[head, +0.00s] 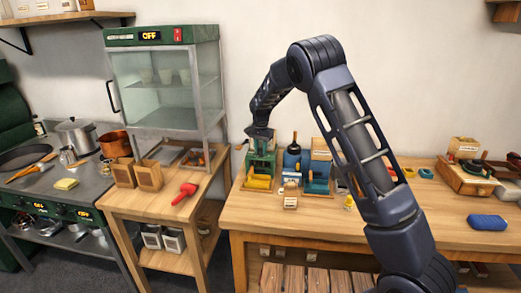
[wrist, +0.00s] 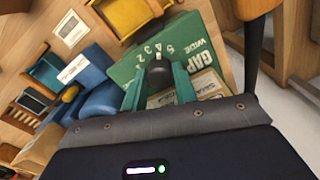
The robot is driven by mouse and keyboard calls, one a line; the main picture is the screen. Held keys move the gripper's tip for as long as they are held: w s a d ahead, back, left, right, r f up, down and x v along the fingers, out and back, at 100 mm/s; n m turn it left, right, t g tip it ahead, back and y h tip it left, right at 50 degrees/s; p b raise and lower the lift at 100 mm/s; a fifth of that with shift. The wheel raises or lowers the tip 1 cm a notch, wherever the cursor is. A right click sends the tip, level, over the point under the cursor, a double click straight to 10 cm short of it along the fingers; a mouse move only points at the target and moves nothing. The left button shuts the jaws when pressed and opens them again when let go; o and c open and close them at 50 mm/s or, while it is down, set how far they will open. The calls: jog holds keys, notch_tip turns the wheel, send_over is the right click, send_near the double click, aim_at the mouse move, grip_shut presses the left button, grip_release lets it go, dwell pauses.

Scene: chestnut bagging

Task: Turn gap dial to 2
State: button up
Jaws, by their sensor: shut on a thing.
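The gap dial is a dark round knob (wrist: 160,74) on the green machine face (wrist: 195,45), beside white numbers and the words GAP and WIDE. My gripper (wrist: 158,82) is shut on the knob, one teal finger on each side. A small white mark shows at the knob's upper edge, near the numbers 2 and 3; the exact setting is too small to tell. In the head view my gripper (head: 260,134) is at the top of the green machine (head: 261,160), and the dial itself is hidden there.
A yellow tray (head: 258,182) sits at the machine's front. A blue machine (head: 292,160) stands close on its right. The glass warming cabinet (head: 168,85) reading OFF stands left. A red tool (head: 185,193) lies on the left table. The right table's front is mostly clear.

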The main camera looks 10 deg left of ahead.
jog(key=n, duration=1.1)
dwell(0.3)
jog(key=shift+n, duration=0.3)
jog(key=o, duration=1)
jog(key=shift+c, duration=0.2)
